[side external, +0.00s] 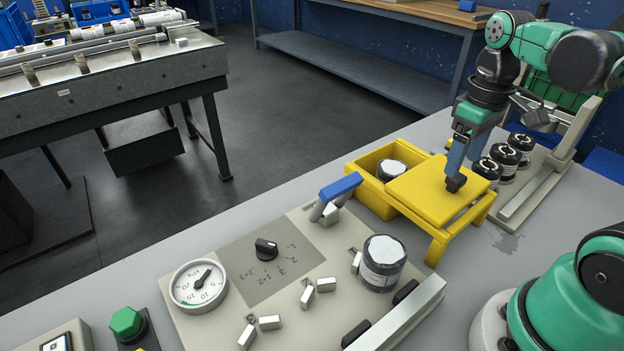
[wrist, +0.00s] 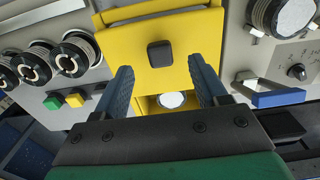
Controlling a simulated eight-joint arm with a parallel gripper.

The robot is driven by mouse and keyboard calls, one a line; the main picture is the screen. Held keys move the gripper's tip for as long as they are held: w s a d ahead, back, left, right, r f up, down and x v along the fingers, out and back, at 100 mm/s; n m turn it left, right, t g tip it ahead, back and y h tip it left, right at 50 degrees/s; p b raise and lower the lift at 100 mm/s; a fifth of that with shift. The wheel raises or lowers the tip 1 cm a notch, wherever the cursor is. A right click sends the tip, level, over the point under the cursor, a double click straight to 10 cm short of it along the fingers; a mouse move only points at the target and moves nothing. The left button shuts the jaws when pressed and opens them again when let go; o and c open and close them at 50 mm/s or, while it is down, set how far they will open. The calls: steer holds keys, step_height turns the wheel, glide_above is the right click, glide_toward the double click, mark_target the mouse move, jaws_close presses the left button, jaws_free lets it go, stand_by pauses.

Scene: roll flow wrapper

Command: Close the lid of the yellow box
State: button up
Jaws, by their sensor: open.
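The yellow box (side external: 369,195) stands open on the grey table, with a white-topped dark roll (side external: 391,169) inside. Its flat yellow lid (side external: 425,196) is slid off to the right, lying on a yellow support frame (side external: 437,246) that adjoins the box. A black knob (side external: 455,184) stands on the lid. My gripper (side external: 455,167) is just above the knob, pointing down. In the wrist view my gripper (wrist: 160,66) has its two blue fingers apart, and the knob (wrist: 161,52) shows between and beyond their tips. The roll (wrist: 172,100) shows past the lid's edge. I cannot tell whether any finger touches the knob.
A control panel (side external: 255,275) with a gauge (side external: 198,286), a blue-handled lever (side external: 338,188) and a roll (side external: 382,262) lies left of the box. Several dark rolls (side external: 505,160) stand in a row to the right, beside a grey rail (side external: 550,175).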

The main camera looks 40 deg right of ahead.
mark_target(442, 179)
steer(key=shift+f, duration=1.5)
jaws_close()
stand_by(0.4)
